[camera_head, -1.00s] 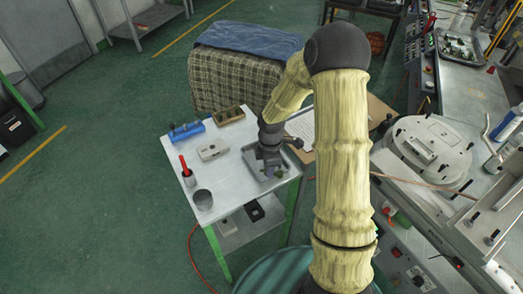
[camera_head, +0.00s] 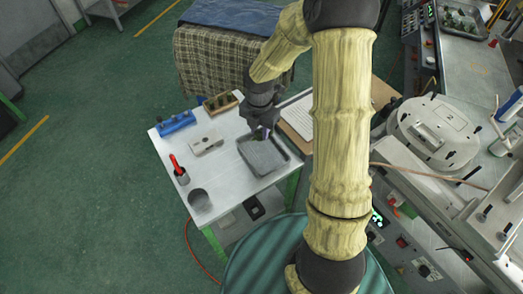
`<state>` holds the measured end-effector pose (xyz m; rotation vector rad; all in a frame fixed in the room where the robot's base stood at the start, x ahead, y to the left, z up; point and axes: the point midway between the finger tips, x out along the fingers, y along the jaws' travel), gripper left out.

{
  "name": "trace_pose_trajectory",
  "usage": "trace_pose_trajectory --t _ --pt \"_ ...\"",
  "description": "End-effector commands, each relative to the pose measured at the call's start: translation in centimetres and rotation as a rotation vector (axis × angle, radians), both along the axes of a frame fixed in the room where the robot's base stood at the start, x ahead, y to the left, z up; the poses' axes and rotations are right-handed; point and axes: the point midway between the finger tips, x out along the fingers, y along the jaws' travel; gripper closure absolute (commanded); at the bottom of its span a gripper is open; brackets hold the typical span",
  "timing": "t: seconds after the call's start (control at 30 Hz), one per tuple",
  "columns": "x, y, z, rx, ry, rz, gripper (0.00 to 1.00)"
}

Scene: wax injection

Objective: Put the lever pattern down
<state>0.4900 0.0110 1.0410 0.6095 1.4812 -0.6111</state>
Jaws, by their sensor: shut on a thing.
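My gripper (camera_head: 263,133) points down over the back edge of a shallow grey tray (camera_head: 283,171) on the small white table (camera_head: 229,175). It is shut on a small piece at its fingertips, which I take to be the lever pattern. The fingers and wrist mostly hide this piece, so its shape is unclear. I cannot tell whether it touches the tray. The part of the tray floor in front of the gripper shows grey and bare.
A keyboard-like pale panel (camera_head: 297,117) is right. The machine (camera_head: 432,132) stands further right.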

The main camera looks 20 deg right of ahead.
Motion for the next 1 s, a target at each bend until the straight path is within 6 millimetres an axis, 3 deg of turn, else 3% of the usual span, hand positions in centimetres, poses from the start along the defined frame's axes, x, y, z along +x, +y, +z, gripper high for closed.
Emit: trace_pose_trajectory --t 0.3,0.7,1.0 --pt "-0.1 0.0 -5.2 -0.001 0.004 0.002 0.98" --pt "0.0 0.0 -6.0 0.000 0.001 0.000 0.98" --pt "0.0 0.0 -9.4 -0.001 0.002 -0.001 0.98"
